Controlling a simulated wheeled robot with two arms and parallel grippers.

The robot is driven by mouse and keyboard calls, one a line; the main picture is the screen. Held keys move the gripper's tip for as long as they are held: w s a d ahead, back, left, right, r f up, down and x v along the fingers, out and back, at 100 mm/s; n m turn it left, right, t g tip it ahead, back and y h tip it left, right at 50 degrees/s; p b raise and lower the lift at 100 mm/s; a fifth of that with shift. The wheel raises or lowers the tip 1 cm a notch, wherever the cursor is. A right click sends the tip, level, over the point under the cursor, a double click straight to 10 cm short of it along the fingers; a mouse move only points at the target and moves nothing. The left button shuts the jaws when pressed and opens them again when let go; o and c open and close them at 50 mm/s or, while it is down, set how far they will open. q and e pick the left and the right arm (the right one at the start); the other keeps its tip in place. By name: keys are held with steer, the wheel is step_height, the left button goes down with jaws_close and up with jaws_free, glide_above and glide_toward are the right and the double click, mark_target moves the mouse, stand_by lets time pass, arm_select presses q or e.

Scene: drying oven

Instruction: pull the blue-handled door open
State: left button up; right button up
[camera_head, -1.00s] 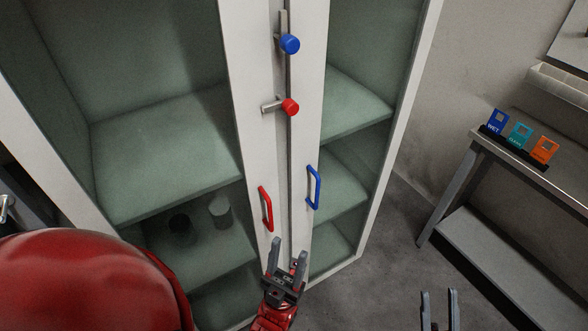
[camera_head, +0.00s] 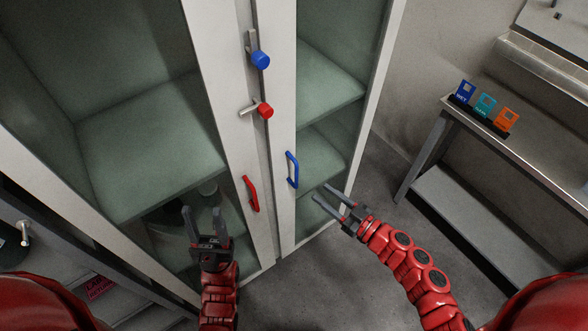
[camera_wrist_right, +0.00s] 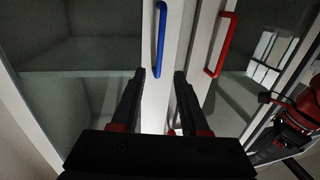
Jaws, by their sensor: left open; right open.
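The blue handle (camera_head: 292,170) is on the right-hand glass door of the white cabinet, and that door looks shut. The handle also shows in the right wrist view (camera_wrist_right: 160,42), ahead of the fingers and slightly left of the gap's middle. My right gripper (camera_head: 333,197) is open and empty, to the right of the blue handle and lower in the head view, apart from it. My left gripper (camera_head: 202,222) is open and empty, left of the red handle (camera_head: 251,194) on the left-hand door. A blue knob (camera_head: 260,60) sits on a latch high on the door frames.
A red knob (camera_head: 265,111) on a horizontal latch sits below the blue one. A metal side table (camera_head: 470,121) with blue, teal and orange cards (camera_head: 486,106) stands at the right. Grey floor lies open between cabinet and table.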

steer(key=p, duration=0.3)
glide_above(296, 188)
steer(key=shift+w, duration=0.35)
jaws_close()
stand_by(1.1)
